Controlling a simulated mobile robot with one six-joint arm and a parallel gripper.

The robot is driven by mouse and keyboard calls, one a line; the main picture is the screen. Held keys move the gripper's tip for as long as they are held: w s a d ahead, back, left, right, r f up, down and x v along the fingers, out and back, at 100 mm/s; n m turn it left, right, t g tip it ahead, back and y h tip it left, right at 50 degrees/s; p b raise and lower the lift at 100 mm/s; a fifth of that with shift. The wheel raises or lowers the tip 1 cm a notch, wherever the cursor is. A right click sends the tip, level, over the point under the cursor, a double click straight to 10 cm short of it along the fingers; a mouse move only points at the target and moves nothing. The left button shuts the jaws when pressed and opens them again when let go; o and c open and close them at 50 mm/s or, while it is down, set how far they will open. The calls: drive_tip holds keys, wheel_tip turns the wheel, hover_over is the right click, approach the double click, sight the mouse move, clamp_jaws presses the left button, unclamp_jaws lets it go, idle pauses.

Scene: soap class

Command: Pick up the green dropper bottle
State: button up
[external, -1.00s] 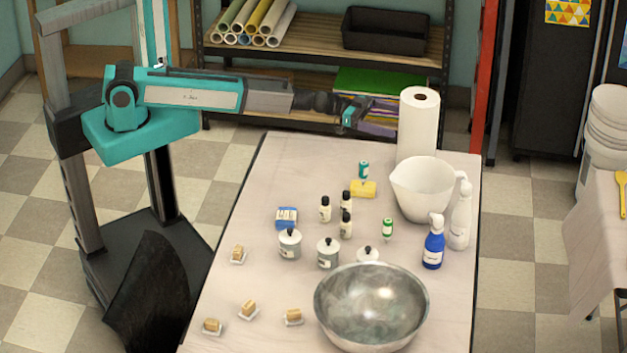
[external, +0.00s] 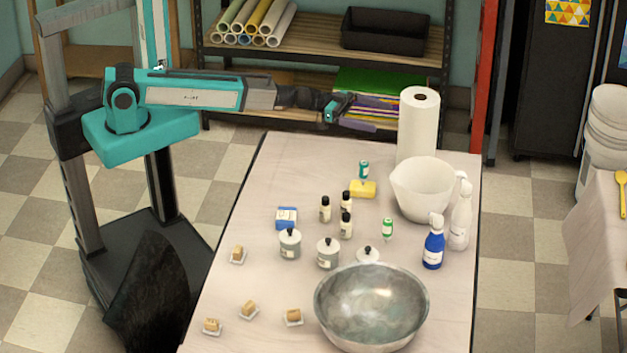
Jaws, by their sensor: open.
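A second small bottle, teal-green with a pale label (external: 363,170), stands farther back, just behind a yellow block (external: 362,189). I cannot tell from their shape which one has a dropper top. My gripper (external: 372,113) is open and empty, in the air over the table's back edge, left of the paper towel roll. It is apart from both bottles.
Dark-capped bottles (external: 325,209) and lidded jars (external: 290,243) crowd the middle of the table (external: 270,170). A white bowl (external: 415,190), a blue spray bottle (external: 433,243) and a paper towel roll (external: 418,125) stand to the right. A metal bowl (external: 371,308) is in front. The back left is clear.

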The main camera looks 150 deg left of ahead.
drive_tip(key=c, duration=1.4)
drive_tip(key=shift+c, duration=0.2)
